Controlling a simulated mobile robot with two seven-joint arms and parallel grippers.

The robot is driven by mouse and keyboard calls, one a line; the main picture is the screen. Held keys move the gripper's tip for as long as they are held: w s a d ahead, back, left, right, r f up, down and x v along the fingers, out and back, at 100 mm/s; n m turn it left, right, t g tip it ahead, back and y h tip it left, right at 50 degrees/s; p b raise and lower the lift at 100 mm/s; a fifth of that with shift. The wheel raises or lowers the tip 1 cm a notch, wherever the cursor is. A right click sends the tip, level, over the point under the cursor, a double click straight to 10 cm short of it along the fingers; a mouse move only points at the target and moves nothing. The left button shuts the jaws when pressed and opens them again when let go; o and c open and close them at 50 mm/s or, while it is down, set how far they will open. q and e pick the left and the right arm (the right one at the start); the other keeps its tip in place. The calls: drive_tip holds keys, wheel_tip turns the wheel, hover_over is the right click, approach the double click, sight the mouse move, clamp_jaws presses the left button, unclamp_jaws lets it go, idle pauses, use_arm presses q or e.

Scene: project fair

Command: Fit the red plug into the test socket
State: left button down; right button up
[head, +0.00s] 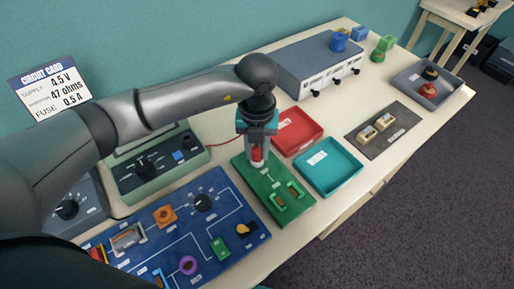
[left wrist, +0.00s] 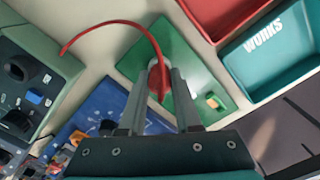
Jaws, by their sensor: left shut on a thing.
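My left gripper (head: 257,158) points down over the upper part of the green board (head: 266,188). It is shut on the red plug (head: 257,153), which shows between its fingers. In the left wrist view the plug (left wrist: 157,84) is between the two grey fingers, with a red cable arcing away to the left. The plug is upright over the board; I cannot tell whether its tip touches it. The test socket is not clearly seen; the plug and fingers cover that part of the board. My right gripper is not in view.
A blue circuit panel (head: 180,234) and a green meter box (head: 188,160) lie left of the board. A red tray (head: 297,130) and a teal tray (head: 328,168) stand close on its right. A grey power unit (head: 310,62) stands behind.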

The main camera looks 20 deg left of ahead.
use_arm(q)
drive_tip(key=shift+f, duration=0.1)
drive_tip(key=shift+c, duration=0.2)
unclamp_jaws()
idle(0.5)
drive_tip(key=shift+r+p, duration=3.15)
drive_tip(key=shift+r, duration=0.95)
drive_tip(key=shift+f, duration=0.1)
